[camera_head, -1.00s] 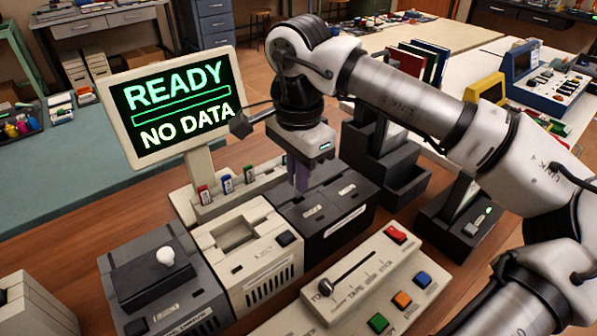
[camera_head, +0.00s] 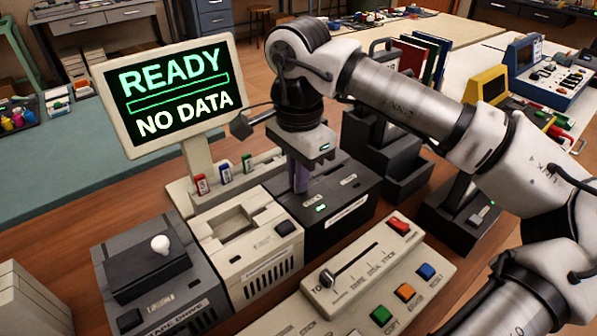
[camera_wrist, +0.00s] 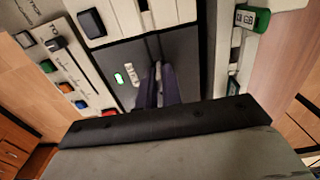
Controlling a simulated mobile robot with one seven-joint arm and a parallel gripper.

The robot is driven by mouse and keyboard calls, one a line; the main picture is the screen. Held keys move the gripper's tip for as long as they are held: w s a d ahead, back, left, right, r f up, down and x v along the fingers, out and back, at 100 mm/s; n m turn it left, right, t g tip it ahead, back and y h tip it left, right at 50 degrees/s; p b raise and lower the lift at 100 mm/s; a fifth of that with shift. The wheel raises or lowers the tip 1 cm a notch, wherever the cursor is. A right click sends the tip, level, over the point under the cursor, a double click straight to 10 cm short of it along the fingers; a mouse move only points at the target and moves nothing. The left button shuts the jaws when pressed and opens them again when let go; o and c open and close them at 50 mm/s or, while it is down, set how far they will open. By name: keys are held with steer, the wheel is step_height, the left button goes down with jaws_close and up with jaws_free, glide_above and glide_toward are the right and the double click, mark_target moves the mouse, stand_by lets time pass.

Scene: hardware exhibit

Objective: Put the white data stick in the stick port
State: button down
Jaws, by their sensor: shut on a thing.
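My gripper (camera_head: 300,186) points down with its purple fingers at the top of a dark unit (camera_head: 338,211), towards its rear left. This unit seems to hold the stick port, but the fingers cover the opening. In the wrist view my gripper (camera_wrist: 158,88) is shut on a small pale piece (camera_wrist: 158,68), which appears to be the white data stick. Most of it is hidden, and I cannot tell how deep it sits. A small green light (camera_head: 320,208) glows on the dark unit and also shows in the wrist view (camera_wrist: 119,78).
Red (camera_head: 201,184), blue (camera_head: 225,173) and green (camera_head: 247,163) sticks stand in a pale rack behind. A beige drive (camera_head: 262,258) adjoins on the left. A button console (camera_head: 385,275) lies in front. The monitor (camera_head: 170,95) reads READY, NO DATA.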

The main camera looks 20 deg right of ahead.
steer(key=c, duration=1.5)
jaws_free()
steer(key=shift+r, duration=0.1)
steer(key=shift+r+p, duration=2.75)
steer(key=shift+r, duration=1.2)
